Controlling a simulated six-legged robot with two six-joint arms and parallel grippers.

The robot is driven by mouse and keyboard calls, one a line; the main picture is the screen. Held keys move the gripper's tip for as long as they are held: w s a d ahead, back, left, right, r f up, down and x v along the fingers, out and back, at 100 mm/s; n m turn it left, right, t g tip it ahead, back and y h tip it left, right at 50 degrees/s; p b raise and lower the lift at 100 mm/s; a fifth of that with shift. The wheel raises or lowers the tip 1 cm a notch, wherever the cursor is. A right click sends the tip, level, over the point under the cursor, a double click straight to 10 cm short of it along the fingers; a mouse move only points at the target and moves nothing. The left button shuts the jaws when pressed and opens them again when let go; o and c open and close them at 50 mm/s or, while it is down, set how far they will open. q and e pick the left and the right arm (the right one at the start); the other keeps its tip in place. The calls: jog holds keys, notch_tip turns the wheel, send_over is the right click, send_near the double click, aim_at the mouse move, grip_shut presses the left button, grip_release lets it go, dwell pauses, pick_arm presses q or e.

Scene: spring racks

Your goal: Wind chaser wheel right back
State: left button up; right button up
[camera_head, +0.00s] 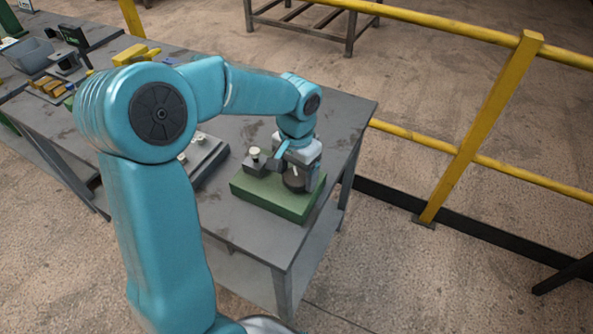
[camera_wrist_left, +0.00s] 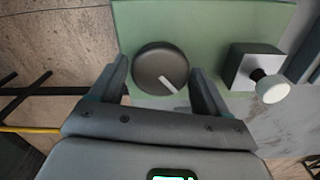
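A dark round wheel (camera_wrist_left: 160,64) with a pale pointer mark sits on a green block (camera_wrist_left: 210,25). In the head view the wheel (camera_head: 294,183) is partly hidden by my gripper, on the right part of the green block (camera_head: 262,200). My left gripper (camera_wrist_left: 159,72) is at the wheel, one finger on each side of it. Thin gaps seem to show between the fingers and the wheel's rim, so it looks open around it. In the head view my left gripper (camera_head: 298,172) points down over the block. My right gripper is not in view.
A small dark block with a pale knob (camera_head: 255,153) stands beside the wheel, close to the gripper. A grey plate (camera_head: 205,155) lies on the table behind my arm. Bins and yellow parts (camera_head: 137,54) are farther left. A yellow railing (camera_head: 480,130) runs beyond the table.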

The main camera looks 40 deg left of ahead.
pick_arm(q)
jog(key=c, duration=0.6)
jog(key=shift+o, duration=0.2)
jog(key=shift+n, duration=0.4)
jog(key=n+b, duration=0.1)
jog(key=n, duration=0.3)
jog(key=shift+n+b, duration=0.3)
jog(key=shift+b, duration=0.05)
jog(key=n+b, duration=0.1)
jog(key=n, duration=0.4)
jog(key=n+b, duration=0.1)
jog(key=n, duration=0.5)
jog(key=shift+n, duration=0.4)
jog(key=n+b, duration=0.1)
jog(key=n, duration=0.5)
jog(key=shift+w+r, duration=0.1)
jog(key=shift+n, duration=0.4)
